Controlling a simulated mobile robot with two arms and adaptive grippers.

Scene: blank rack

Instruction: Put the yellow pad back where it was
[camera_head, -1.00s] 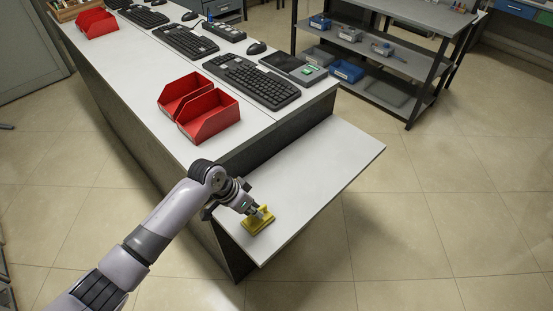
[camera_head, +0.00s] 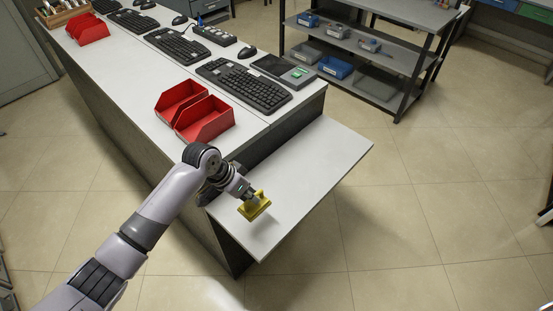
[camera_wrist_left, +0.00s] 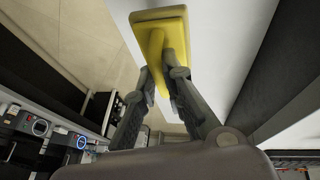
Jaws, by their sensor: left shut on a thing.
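The yellow pad (camera_head: 257,208) is a flat yellow plate with a raised handle. My left gripper (camera_head: 250,197) is shut on its handle. The pad is tilted and appears to be held a little above the white side shelf (camera_head: 315,180) at the end of the long table. In the left wrist view the yellow pad (camera_wrist_left: 165,30) shows at the top, with its handle between the two fingers of the left gripper (camera_wrist_left: 165,75). My right gripper is not in view.
Two red bins (camera_head: 203,120) stand on the long table near its left edge. Several keyboards (camera_head: 243,84) and mice line the table. A grey rack (camera_head: 378,50) with blue and grey bins stands at the back right. The side shelf is otherwise bare, with open floor around it.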

